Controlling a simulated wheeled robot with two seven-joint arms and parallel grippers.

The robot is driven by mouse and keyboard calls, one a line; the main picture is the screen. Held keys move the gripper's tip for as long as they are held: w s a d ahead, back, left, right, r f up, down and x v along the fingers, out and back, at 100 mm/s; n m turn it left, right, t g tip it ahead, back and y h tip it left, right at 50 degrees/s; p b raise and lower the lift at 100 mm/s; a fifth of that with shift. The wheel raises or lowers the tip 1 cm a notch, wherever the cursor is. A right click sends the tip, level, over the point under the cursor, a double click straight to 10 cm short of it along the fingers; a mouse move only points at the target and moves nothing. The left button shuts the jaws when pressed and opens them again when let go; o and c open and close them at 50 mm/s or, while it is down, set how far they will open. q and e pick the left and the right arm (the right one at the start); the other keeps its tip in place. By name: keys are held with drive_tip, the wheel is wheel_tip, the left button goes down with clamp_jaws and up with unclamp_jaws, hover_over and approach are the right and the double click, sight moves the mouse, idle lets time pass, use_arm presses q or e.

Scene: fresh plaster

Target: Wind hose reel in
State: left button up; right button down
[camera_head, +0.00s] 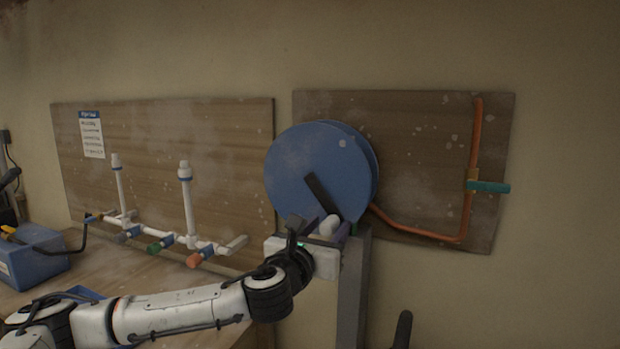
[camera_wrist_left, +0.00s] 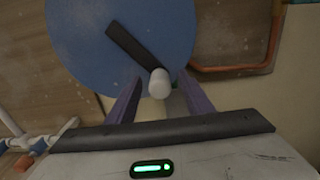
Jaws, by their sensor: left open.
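The hose reel (camera_head: 305,155) is a blue disc on a grey post, in front of the right wooden board. It also fills the upper part of the left wrist view (camera_wrist_left: 90,45). A dark crank arm (camera_head: 319,192) runs down to the right across its face and ends in a pale, rounded handle (camera_wrist_left: 159,83). My left gripper (camera_head: 329,222) is at this handle, its purple fingers open. In the left wrist view the handle shows between the two fingers, with a gap on each side. My right gripper is not in view.
The grey post (camera_head: 352,290) stands just right of my left gripper. An orange pipe (camera_head: 420,232) with a teal valve handle (camera_head: 489,187) runs on the right board. White pipes with coloured valves (camera_head: 186,215) and a blue box (camera_head: 35,262) are at left.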

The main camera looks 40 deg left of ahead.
use_arm(q)
drive_tip(key=shift+c, duration=0.2)
drive_tip(key=c, duration=1.1)
drive_tip(key=a, duration=0.1)
drive_tip(key=a+f+b, duration=0.1)
drive_tip(key=a, duration=0.1)
drive_tip(key=s+a, duration=0.1)
drive_tip(key=shift+a+f, duration=0.3)
drive_tip(key=shift+f, duration=0.05)
drive_tip(key=a, duration=0.3)
drive_tip(key=s+a, duration=0.1)
drive_tip(key=shift+s+a+r, duration=0.1)
drive_tip(key=shift+a+r, duration=0.25)
drive_tip(key=shift+r, duration=0.05)
